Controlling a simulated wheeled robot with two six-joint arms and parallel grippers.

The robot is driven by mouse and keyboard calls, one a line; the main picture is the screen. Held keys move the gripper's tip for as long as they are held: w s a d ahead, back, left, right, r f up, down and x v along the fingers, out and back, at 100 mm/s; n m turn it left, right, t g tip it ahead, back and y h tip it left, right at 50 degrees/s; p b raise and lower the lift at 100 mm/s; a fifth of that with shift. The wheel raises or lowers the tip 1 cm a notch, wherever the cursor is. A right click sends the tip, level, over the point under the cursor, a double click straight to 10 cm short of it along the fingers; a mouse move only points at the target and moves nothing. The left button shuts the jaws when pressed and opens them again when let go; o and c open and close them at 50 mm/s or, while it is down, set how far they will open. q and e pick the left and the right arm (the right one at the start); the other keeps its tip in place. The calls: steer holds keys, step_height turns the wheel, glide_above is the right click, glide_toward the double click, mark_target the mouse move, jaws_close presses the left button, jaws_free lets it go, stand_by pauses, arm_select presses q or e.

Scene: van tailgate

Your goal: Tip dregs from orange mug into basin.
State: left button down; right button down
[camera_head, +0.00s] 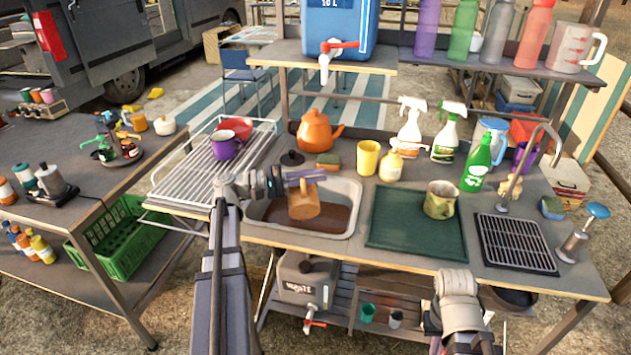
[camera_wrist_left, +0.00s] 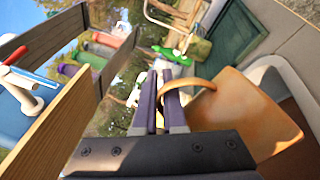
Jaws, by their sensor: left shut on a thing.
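The orange mug (camera_head: 304,202) hangs over the basin (camera_head: 351,190), clear of the rim. My left gripper (camera_head: 306,177) is shut on its handle. In the left wrist view the purple fingers (camera_wrist_left: 163,104) close on the handle, and the mug's body (camera_wrist_left: 250,115) is at the right. The mug looks tilted; its opening and any dregs inside cannot be made out. Brown liquid or dirt covers the basin floor. A right-side forearm of mine shows at the bottom right, but its gripper is not in view.
A dish rack (camera_head: 190,175) with a purple mug (camera_head: 224,146) stands left of the basin. An orange kettle (camera_head: 317,131), a yellow cup (camera_head: 368,157) and spray bottles stand behind. A green mat (camera_head: 395,230) with a green-yellow mug (camera_head: 440,200) lies to the right.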

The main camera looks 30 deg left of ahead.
arm_select(q)
steer(key=shift+w+a+r+n, duration=0.35)
steer(key=shift+w+n, duration=0.1)
steer(key=shift+n, duration=0.25)
steer(key=w+n, duration=0.1)
steer(key=w+a+n, duration=0.2)
steer(key=n, duration=0.1)
steer(key=shift+r+t+p, duration=0.25)
steer(key=shift+t+p, duration=0.05)
steer(key=shift+p, duration=0.05)
step_height(320, 180, up, 5)
steer(key=m+g+p, duration=0.1)
steer(key=m+p, duration=0.3)
steer(key=m, duration=0.6)
steer(key=m+g+p, duration=0.1)
steer(key=m+p, duration=0.3)
steer(key=m, duration=0.6)
steer(key=shift+y, duration=0.4)
steer(key=shift+s, duration=0.1)
